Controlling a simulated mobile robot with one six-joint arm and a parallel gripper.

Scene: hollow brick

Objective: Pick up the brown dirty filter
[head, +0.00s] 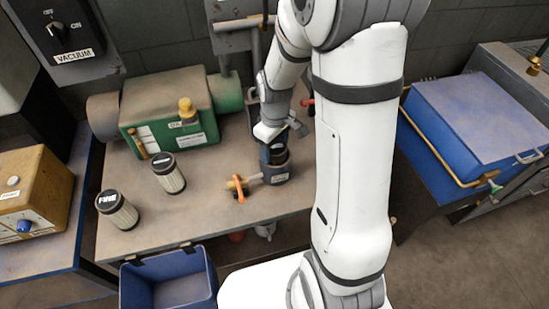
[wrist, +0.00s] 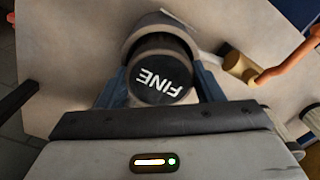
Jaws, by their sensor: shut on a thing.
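A filter with a black cap marked "FINE" (wrist: 163,80) sits inside a grey round housing (wrist: 150,22) on the bench. In the head view the housing (head: 276,175) is at the bench's right part. My gripper (wrist: 162,84) reaches down from above, its blue fingers shut on the filter's two sides. It also shows in the head view (head: 273,153). The filter's body is hidden in the housing and behind the fingers, so I cannot tell its colour. Two other black-capped filters with pale pleated bodies stand on the bench, one further back (head: 170,180) and one at the front left (head: 120,217).
A valve with an orange handle (head: 238,188) joins the housing's left side. A green machine (head: 170,115) stands behind. A blue bin (head: 170,285) hangs at the bench's front edge. A blue-lidded box (head: 480,115) is at right. The bench middle is clear.

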